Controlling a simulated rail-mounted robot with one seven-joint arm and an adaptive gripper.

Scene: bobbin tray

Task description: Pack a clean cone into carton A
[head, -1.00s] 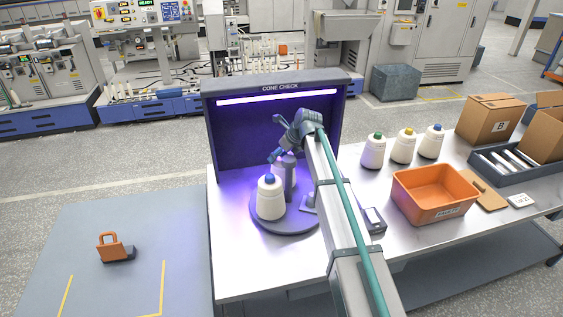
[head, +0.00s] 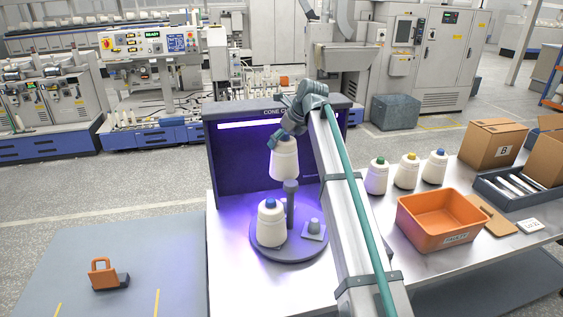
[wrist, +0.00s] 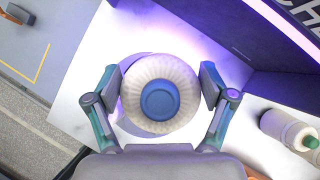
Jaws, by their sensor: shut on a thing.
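My gripper (head: 283,143) is shut on a white cone (head: 284,164) with a blue top, held upright above the round turntable (head: 262,250) in the cone check booth. The wrist view shows this held cone (wrist: 159,70) from above, between the two fingers of my gripper (wrist: 158,88). Another white cone (head: 270,226) with a blue top stands on the turntable's left, beside a grey post (head: 291,205). Carton B (head: 497,142) stands at the far right. A second carton (head: 547,158) is cut by the right edge; no letter on it is visible.
Cones with green (head: 376,178), yellow (head: 406,173) and blue (head: 434,168) tops stand in a row on the table. An orange bin (head: 436,238) and a dark tray (head: 490,190) lie to the right. The booth's walls (head: 228,160) rise close around my gripper.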

